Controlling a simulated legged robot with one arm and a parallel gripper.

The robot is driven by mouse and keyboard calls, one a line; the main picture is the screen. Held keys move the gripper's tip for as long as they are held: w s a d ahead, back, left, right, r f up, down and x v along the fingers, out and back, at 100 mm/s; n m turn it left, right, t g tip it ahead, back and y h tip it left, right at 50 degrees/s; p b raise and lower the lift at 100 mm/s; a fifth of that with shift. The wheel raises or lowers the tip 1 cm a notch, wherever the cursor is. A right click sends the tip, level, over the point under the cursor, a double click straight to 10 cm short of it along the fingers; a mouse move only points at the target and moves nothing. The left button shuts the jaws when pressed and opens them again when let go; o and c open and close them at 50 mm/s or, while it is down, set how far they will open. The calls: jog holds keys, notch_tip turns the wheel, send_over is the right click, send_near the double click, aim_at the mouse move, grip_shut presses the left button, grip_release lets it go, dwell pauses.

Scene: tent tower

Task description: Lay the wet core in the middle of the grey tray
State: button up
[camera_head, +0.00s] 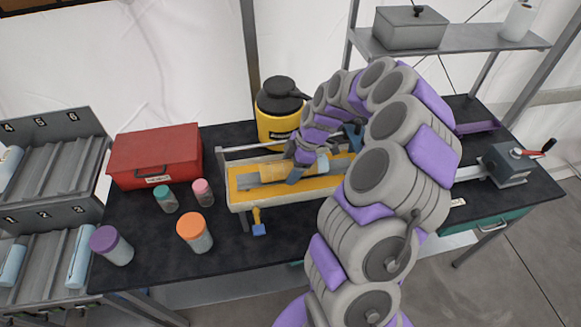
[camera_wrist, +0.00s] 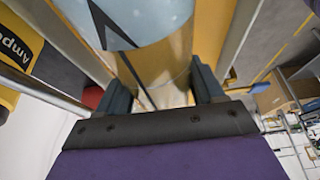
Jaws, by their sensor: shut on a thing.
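The core is a cylinder with a tan, glossy part (camera_head: 281,171) and a pale blue part (camera_head: 318,167). It lies lengthwise over a yellow-topped stand (camera_head: 243,197) on the black table. A grey strip (camera_head: 249,182) shows in this stand around the core; I cannot tell if it is the grey tray. My gripper (camera_head: 298,162) is shut on the core from above, near its middle. In the wrist view the core (camera_wrist: 168,60) passes between the two fingers of my gripper (camera_wrist: 163,92). I cannot tell whether the core touches the stand.
A red box (camera_head: 156,152), several lidded jars such as the orange-lidded one (camera_head: 194,232), and a yellow-black canister (camera_head: 277,115) surround the stand. Grey racks (camera_head: 52,170) hold pale blue cylinders at left. A grey clamp (camera_head: 508,164) with a red-handled lever stands at right.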

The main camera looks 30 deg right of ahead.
jog(key=shift+a+f, duration=0.15)
jog(key=o, duration=1.6)
jog(key=shift+c, duration=0.2)
jog(key=v, duration=1.7)
jog(key=shift+d, duration=0.25)
jog(key=s+a+r+m+g+h+b, duration=0.1)
jog(key=s+a+m+b, duration=0.1)
jog(key=s+a, duration=0.55)
jog(key=s+a+r+m+g+b, duration=0.15)
jog(key=s+a, duration=0.25)
jog(key=a, duration=0.6)
jog(key=s+a+f+m+h+b, duration=0.1)
jog(key=s+f+m, duration=0.3)
jog(key=s, duration=0.5)
jog(key=s+a+f+m+h+b, duration=0.1)
jog(key=s+f+m+h, duration=0.1)
jog(key=s+f+m, duration=0.2)
jog(key=s+m, duration=0.3)
jog(key=s, duration=0.3)
jog(key=shift+s+a+f, duration=0.2)
jog(key=shift+a+f, duration=0.1)
